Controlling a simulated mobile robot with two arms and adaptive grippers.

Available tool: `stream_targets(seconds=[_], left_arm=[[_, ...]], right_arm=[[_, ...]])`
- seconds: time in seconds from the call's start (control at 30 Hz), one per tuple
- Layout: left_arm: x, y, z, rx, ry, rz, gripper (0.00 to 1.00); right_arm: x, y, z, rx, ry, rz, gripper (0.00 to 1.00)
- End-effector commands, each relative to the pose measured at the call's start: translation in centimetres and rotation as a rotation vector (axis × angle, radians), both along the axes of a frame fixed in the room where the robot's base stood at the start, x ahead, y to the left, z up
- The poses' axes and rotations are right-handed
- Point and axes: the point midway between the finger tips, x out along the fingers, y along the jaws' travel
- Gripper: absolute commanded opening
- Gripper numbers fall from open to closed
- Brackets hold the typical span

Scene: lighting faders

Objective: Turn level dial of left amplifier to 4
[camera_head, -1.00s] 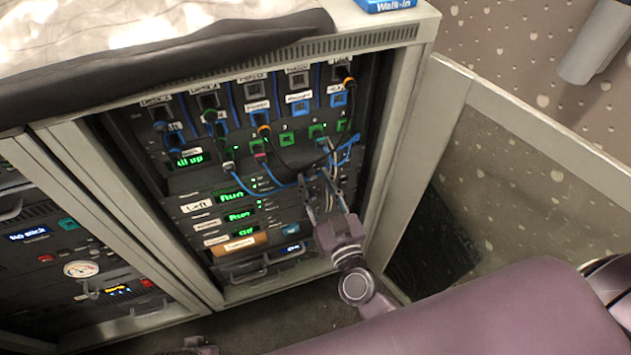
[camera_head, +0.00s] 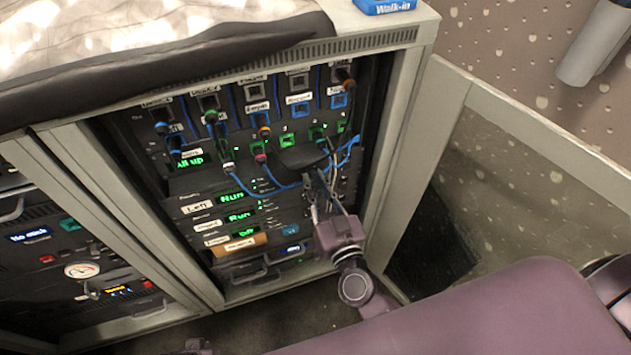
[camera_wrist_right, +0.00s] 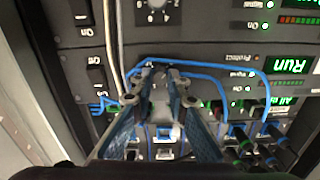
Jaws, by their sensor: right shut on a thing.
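The left amplifier is the rack unit marked "Left" (camera_head: 197,207), with a green "Run" display (camera_head: 231,198) in the head view. "Run" also shows upside down in the wrist view (camera_wrist_right: 289,65). My right gripper (camera_head: 318,180) reaches up to the right part of this unit. In the wrist view its fingertips (camera_wrist_right: 157,74) are close together at the panel, level with that display, shut on the level dial. The fingers mostly hide the dial, so its setting cannot be read.
A lower unit's numbered dial (camera_wrist_right: 156,12) shows near the fingertips. Blue cables (camera_wrist_right: 205,66) run across the panel close to the fingers. An open cabinet door (camera_head: 500,130) stands to the right. A second rack with a gauge (camera_head: 80,269) is at left.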

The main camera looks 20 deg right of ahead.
Motion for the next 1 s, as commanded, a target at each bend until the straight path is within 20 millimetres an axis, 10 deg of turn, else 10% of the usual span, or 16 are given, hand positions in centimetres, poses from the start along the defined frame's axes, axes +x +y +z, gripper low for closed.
stream_targets(seconds=[1.0], left_arm=[[-3.7, 0.4, -6.1, 0.005, 0.043, -0.008, 0.00]], right_arm=[[0.0, -0.2, -0.1, 0.914, 0.032, 0.000, 0.00]])
